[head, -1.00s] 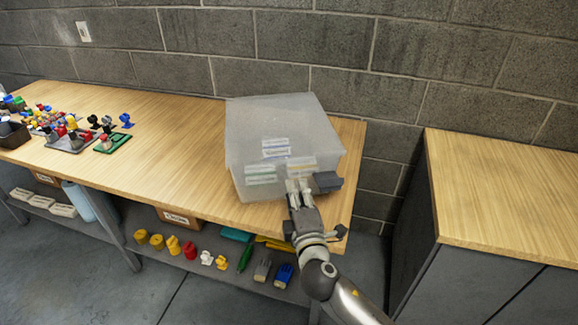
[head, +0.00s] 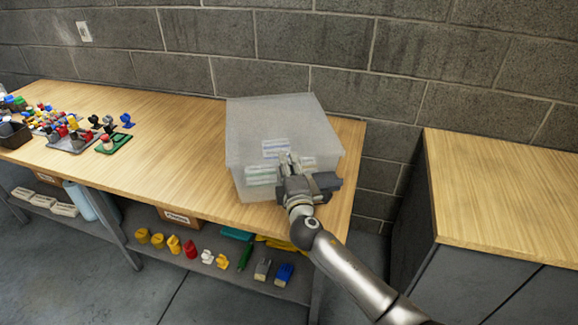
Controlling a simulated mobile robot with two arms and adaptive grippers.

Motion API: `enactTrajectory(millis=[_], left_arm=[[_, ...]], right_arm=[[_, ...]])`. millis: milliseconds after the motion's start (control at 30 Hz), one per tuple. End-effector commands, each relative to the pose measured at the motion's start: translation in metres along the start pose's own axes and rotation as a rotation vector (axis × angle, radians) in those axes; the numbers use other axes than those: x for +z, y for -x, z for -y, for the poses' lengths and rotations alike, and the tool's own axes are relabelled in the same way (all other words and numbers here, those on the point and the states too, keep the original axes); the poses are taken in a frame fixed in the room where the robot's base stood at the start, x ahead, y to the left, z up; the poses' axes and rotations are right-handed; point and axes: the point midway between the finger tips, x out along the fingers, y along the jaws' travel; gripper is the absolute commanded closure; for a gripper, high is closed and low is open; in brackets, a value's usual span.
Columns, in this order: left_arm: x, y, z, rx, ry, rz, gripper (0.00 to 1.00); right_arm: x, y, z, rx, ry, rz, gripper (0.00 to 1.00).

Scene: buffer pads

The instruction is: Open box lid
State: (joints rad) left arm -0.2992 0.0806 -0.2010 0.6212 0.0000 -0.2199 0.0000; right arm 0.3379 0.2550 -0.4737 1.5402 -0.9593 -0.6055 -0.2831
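A translucent plastic box (head: 252,140) with its lid (head: 275,115) closed stands on the wooden bench, near its right end. White labels (head: 275,146) show on its front. My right gripper (head: 291,163) is at the front face of the box, on the right half of the front, below the lid's rim. It covers part of the labels there. Whether its fingers touch the box, and how far apart they are, is too small to tell. My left gripper is not in view.
The wooden bench (head: 180,140) has free room left of the box. Several small coloured parts and a green plate (head: 113,143) lie further left. A lower shelf holds coloured items. A second wooden-topped cabinet (head: 510,180) stands right, and a block wall (head: 300,45) is behind.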

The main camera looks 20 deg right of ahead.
Motion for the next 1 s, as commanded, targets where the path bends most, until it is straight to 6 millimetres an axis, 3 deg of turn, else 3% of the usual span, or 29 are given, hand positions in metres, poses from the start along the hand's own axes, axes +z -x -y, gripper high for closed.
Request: enactTrajectory(millis=[233, 433, 767, 1000], left_arm=[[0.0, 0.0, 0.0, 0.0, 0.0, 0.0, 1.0], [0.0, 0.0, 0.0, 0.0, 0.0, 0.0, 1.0], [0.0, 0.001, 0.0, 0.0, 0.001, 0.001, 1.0], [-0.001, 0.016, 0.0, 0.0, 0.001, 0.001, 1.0]], right_arm=[[0.0, 0.0, 0.0, 0.001, 0.0, -0.001, 0.74], [0.0, 0.0, 0.0, 0.0, 0.0, -0.001, 0.99], [-0.001, 0.0, 0.0, -0.004, 0.0, -0.001, 1.0], [-0.007, -0.002, -0.015, -0.025, 0.0, -0.002, 1.0]])
